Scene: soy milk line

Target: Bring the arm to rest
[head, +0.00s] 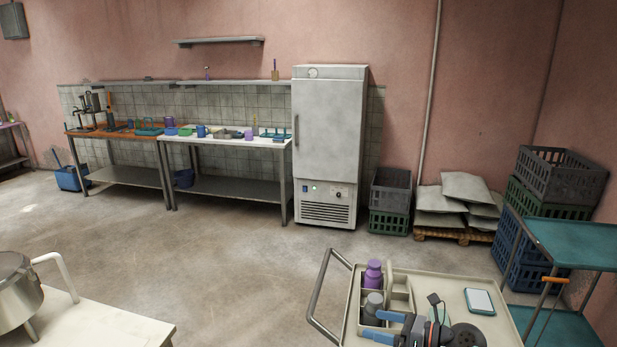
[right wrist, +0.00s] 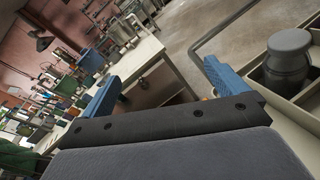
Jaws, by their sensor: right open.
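My right gripper (head: 374,324) is over the left part of the beige cart tray (head: 455,283) at the bottom of the head view. Its two blue fingers stand apart with nothing between them, as the right wrist view also shows (right wrist: 160,72). A grey-lidded jar (head: 373,308) stands in a tray compartment close beside the fingers; in the right wrist view this jar (right wrist: 286,62) is to the right of the gripper. A purple bottle (head: 373,274) stands just behind it. My left gripper is not in view.
The cart's metal handle (head: 328,290) rises left of the tray. A white and teal device (head: 480,300) lies on the tray. A pale table with a metal pot (head: 15,290) is at lower left, a teal trolley (head: 575,243) at right. Open floor lies beyond the cart.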

